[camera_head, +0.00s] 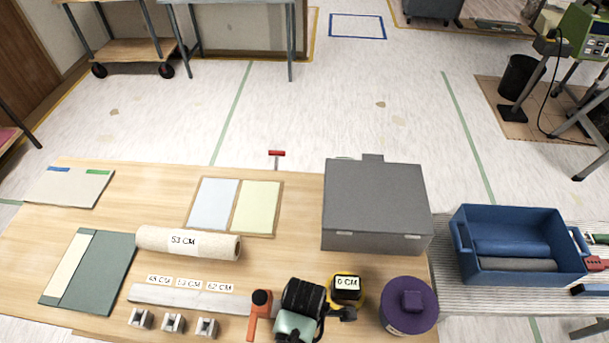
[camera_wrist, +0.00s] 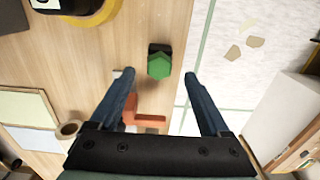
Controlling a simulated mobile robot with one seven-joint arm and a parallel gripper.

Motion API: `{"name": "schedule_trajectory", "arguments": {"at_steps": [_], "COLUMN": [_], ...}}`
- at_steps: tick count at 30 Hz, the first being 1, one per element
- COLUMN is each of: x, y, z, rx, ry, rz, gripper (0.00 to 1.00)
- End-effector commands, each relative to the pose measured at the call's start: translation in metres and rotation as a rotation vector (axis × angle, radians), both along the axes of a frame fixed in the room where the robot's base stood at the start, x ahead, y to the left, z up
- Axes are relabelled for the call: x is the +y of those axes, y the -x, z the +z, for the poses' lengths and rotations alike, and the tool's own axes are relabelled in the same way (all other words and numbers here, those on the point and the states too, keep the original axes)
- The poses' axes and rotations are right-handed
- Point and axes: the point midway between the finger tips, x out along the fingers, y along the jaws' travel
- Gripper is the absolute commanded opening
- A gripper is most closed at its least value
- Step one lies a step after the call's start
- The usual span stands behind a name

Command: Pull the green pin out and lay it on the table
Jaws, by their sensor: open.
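The green pin (camera_wrist: 159,66) shows in the wrist view as a green many-sided head next to a small black part, near the table's edge. My gripper (camera_wrist: 160,75) is open and empty, with a dark finger on each side of the pin's head in the picture. The head appears at the level of the fingertips or just past them, and neither finger visibly touches it. How far it lies below the tips is unclear. I cannot pick out the pin in the head view, where my dark wrist covers part of the table's front. The wooden table (camera_head: 285,262) has bare wood around the middle.
An orange tool (camera_head: 258,312) stands left of my wrist; an orange part (camera_wrist: 148,112) also shows between my fingers. A yellow tape measure (camera_head: 347,288) and purple round item (camera_head: 408,305) are on the right. Behind are a grey box (camera_head: 375,200) and paper roll (camera_head: 188,243).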

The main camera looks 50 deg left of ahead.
Motion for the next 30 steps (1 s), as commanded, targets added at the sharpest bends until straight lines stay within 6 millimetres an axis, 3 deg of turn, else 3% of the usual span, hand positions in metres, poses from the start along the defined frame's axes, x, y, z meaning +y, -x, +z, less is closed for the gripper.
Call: {"name": "schedule_trajectory", "arguments": {"at_steps": [3, 9, 22, 23, 30], "x": [0.000, 0.000, 0.000, 0.000, 0.000], "y": [0.000, -0.001, -0.001, -0.001, 0.000], "z": [-0.021, -0.044, -0.054, -0.053, -0.053], "rx": [0.002, 0.000, -0.001, -0.001, -0.001], "ry": [0.001, 0.000, -0.001, -0.001, -0.001], "rz": [-0.001, -0.002, -0.002, -0.002, -0.002], "gripper": [0.80, 0.80, 0.80, 0.78, 0.35]}}
